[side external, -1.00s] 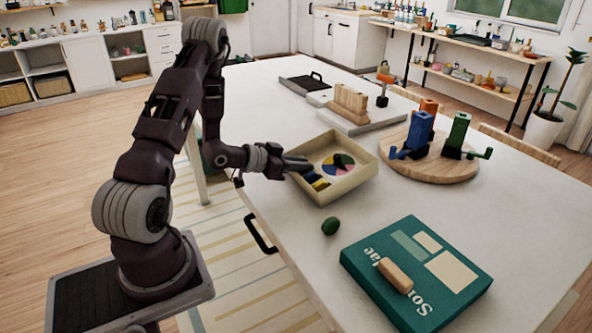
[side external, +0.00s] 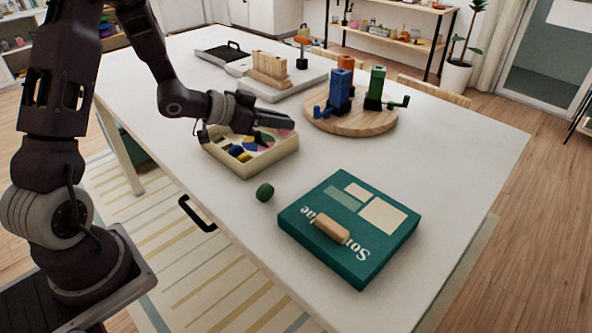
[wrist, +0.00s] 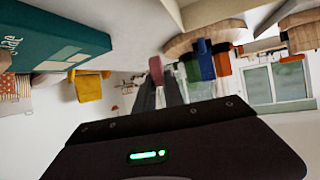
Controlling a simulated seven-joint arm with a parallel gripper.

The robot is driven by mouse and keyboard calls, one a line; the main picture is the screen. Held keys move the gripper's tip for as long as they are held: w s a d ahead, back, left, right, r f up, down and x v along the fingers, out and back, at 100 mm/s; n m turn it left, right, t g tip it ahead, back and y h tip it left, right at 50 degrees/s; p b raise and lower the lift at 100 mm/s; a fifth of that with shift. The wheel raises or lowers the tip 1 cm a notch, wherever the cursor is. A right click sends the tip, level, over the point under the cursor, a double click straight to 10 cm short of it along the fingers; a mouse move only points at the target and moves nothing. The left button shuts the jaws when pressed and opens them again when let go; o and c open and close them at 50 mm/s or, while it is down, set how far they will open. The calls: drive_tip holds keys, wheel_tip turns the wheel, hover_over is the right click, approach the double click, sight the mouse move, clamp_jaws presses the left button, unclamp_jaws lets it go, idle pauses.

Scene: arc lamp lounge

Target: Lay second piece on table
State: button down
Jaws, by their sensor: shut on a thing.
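My gripper (side external: 291,121) is over the far right part of the shallow cream tray (side external: 243,171). In the wrist view my gripper's fingers (wrist: 168,92) are together, with a pink piece (wrist: 156,70) at their tips. Its shape is hard to make out, and the fingers hide part of it. My gripper hides part of the tray's inside. The white table (side external: 440,150) has bare surface right of the tray.
A dark green egg-like object (side external: 265,192) lies in front of the tray. A teal box (side external: 320,262) with a wooden cylinder (side external: 331,229) on it is at the front. A round wooden board (side external: 373,125) with coloured towers stands behind right.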

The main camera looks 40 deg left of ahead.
drive_tip(key=d, duration=0.5)
drive_tip(key=shift+m+h, duration=0.5)
drive_tip(key=f, duration=0.6)
drive_tip(key=w+f, duration=0.1)
drive_tip(key=f, duration=0.2)
drive_tip(key=shift+a+f, duration=0.1)
drive_tip(key=shift+f, duration=0.25)
drive_tip(key=shift+f, duration=0.1)
drive_tip(key=c, duration=1.4)
unclamp_jaws()
drive_tip(key=shift+c, duration=0.2)
